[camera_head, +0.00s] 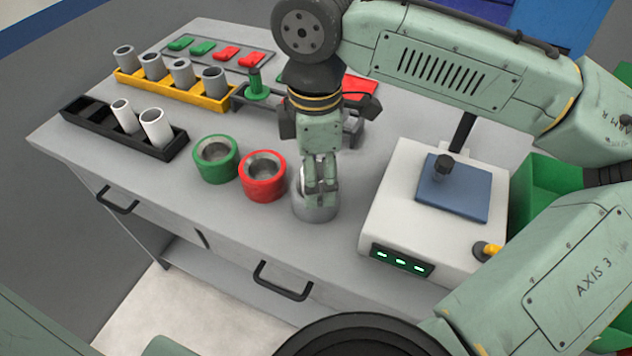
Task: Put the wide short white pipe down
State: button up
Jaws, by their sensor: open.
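I cannot tell whether a finger still touches the wall.
A red ring (263,176) and a green ring (215,159) stand close on the left. A white device (395,215) with a blue plate stands on the right. Behind are a black tray (175,146) with white pipes and a yellow tray (190,100) with grey pipes.

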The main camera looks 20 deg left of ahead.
jog(key=shift+f, duration=0.1)
jog(key=shift+c, duration=0.2)
jog(key=c, duration=1.3)
notch_tip(320, 180, up, 10)
jog(key=shift+f, duration=0.2)
jog(key=shift+r, duration=0.25)
